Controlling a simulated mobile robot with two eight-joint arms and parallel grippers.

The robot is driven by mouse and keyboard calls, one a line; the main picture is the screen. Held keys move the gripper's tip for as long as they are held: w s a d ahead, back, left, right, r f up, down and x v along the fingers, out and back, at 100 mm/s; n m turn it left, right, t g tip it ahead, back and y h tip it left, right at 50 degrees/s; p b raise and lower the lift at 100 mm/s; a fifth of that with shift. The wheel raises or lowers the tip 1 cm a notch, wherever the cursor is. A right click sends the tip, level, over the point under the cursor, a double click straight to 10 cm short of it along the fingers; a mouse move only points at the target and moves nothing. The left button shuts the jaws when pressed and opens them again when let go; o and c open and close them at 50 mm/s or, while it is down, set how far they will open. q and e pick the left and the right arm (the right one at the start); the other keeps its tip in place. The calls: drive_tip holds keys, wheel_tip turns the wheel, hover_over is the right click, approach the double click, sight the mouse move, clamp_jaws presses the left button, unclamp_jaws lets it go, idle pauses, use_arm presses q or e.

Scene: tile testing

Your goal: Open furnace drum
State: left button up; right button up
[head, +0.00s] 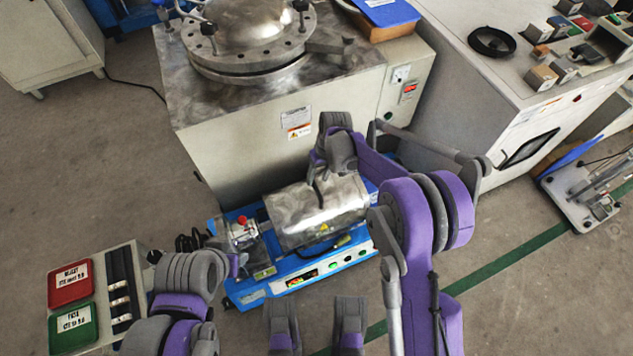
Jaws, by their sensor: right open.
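The furnace drum (309,214) is a shiny silver cylinder lying across a blue base unit (326,270), and its lid looks closed. My right arm comes in from the right and reaches behind the drum. My right gripper (326,164) is open at the drum's upper back edge, close above it. I cannot tell whether its fingers touch the drum. Part of my left arm shows at the lower left, left of the base unit.
A large grey cabinet with a round metal vessel (245,30) stands right behind the drum. A white bench (545,95) is at the right. A stand with red and green trays (72,328) is at the lower left. Open floor lies to the right.

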sight(316, 186)
drive_tip(key=shift+s+a+f, duration=0.1)
drive_tip(key=shift+a+f, duration=0.05)
drive_tip(key=shift+f, duration=0.65)
drive_tip(key=shift+a+f, duration=0.1)
drive_tip(key=shift+f, duration=0.65)
drive_tip(key=shift+c, duration=0.2)
clamp_jaws()
